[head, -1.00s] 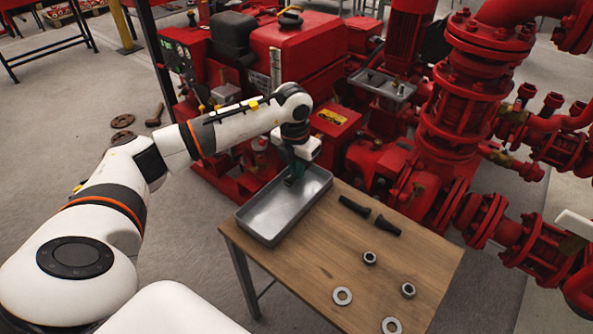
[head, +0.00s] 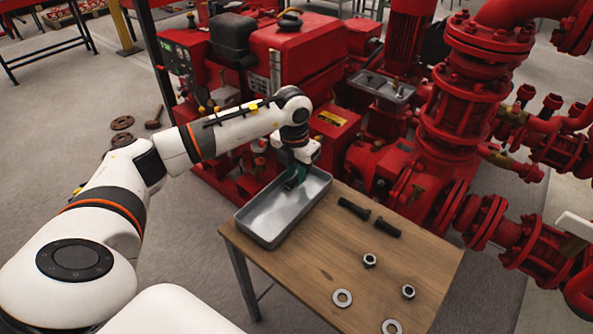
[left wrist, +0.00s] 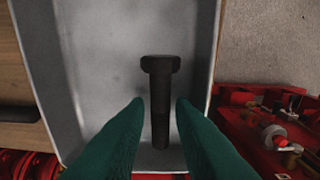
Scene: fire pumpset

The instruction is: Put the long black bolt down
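The long black bolt (left wrist: 161,95) lies in the grey metal tray (left wrist: 95,60), with its head toward the top of the left wrist view. My left gripper (left wrist: 160,104) is open, with its green fingers on either side of the bolt's shank and a gap showing on both sides. In the head view my left gripper (head: 291,182) points down into the far right part of the tray (head: 262,226), and I cannot make out the bolt clearly there. My right gripper is not in view.
The tray stands on a wooden table (head: 330,265). Two black bolts (head: 353,208) (head: 387,227), two nuts (head: 370,260) (head: 408,291) and two washers (head: 342,298) (head: 391,326) lie to its right. Red pump machinery (head: 375,160) stands close behind the table.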

